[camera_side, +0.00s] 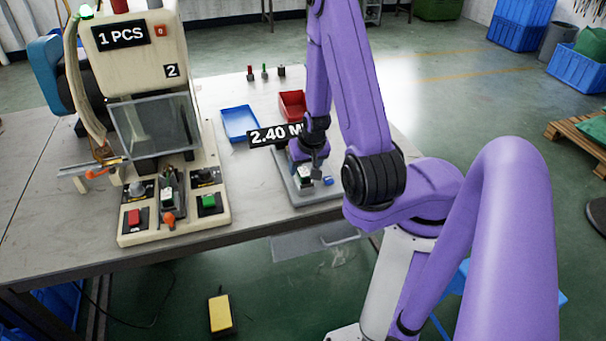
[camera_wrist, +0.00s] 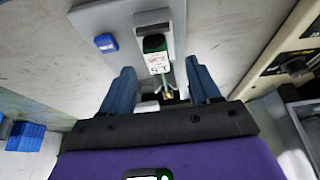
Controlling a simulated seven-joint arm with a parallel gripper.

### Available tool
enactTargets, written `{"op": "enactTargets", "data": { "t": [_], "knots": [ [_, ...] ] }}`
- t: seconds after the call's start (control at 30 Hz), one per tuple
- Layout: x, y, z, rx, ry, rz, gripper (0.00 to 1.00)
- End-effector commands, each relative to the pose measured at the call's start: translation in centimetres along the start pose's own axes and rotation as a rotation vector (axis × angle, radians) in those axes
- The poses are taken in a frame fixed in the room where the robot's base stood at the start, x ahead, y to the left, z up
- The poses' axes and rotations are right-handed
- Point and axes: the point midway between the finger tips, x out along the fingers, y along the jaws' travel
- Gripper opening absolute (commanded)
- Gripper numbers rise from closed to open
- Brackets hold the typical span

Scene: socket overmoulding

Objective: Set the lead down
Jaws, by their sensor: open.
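My gripper (camera_side: 312,165) is low over a grey fixture (camera_side: 285,174) at the right of the bench. In the wrist view its two blue fingers (camera_wrist: 161,88) are apart. A green, black and white piece (camera_wrist: 156,55), which looks like the lead's moulded end, is on the fixture, just ahead of the gap between the fingers. It also shows beside my gripper in the side view (camera_side: 304,173). A small brass-coloured part (camera_wrist: 169,92) shows between the fingers; whether it belongs to the lead I cannot tell. No lead hangs from my gripper that I can see.
A blue block (camera_side: 328,181) is on the fixture. Behind are a blue tray (camera_side: 240,123) and a red tray (camera_side: 291,103), partly hidden by my arm. The cream moulding machine (camera_side: 150,50) stands left, with bare bench between. A "2.40 M" display (camera_side: 275,134) is partly covered.

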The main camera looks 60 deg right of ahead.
Motion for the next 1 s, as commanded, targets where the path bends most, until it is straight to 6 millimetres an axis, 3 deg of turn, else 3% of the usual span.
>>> {"op": "enactTargets", "data": {
  "t": [0.3, 0.63, 0.8, 0.83, 1.0],
  "knots": [
    [3.0, 0.3, 0.0, 0.001, 0.0, 0.0, 0.62],
    [3.3, 0.3, 0.0, 0.001, 0.0, 0.0, 0.62],
    [3.3, 0.3, 0.0, 0.001, 0.0, 0.0, 0.06],
    [3.3, 0.3, 0.0, 0.001, 0.0, 0.0, 0.01],
    [3.3, 0.3, 0.0, 0.001, 0.0, 0.0, 0.0]
  ]
}}
